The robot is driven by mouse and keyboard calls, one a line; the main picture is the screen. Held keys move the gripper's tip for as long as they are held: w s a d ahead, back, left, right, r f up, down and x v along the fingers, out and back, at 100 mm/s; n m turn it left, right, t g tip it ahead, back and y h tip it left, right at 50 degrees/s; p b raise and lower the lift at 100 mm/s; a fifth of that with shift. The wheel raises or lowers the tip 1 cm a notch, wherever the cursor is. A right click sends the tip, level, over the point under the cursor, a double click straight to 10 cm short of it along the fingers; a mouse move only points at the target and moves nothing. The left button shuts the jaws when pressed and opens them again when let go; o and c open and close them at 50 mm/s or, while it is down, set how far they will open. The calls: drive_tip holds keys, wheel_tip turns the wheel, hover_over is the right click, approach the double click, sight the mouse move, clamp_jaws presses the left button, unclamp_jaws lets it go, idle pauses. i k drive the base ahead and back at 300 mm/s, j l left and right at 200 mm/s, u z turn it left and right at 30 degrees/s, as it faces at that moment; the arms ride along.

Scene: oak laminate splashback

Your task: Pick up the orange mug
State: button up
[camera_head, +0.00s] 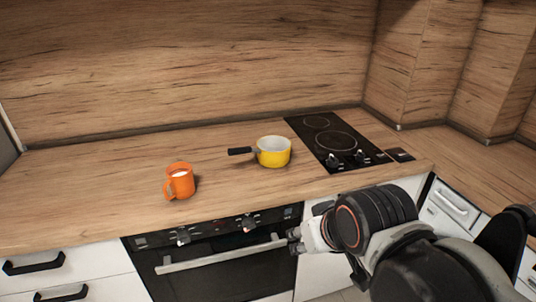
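The orange mug (180,182) stands upright on the wooden counter, near its front edge and left of the middle.
A yellow pot (274,152) with a black handle pointing left stands right of the mug. A black cooktop (335,141) lies farther right. An oven (220,265) with a bar handle is below the counter. The counter (85,190) left of the mug is clear.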

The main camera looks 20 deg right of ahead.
sight(178, 184)
drive_tip(key=i+j, duration=0.15)
drive_tip(key=j, duration=0.2)
drive_tip(key=i+j, duration=0.15)
drive_tip(key=j, duration=0.25)
drive_tip(key=i+j, duration=0.15)
drive_tip(key=j, duration=0.2)
drive_tip(key=i+j, duration=0.1)
drive_tip(key=j, duration=0.3)
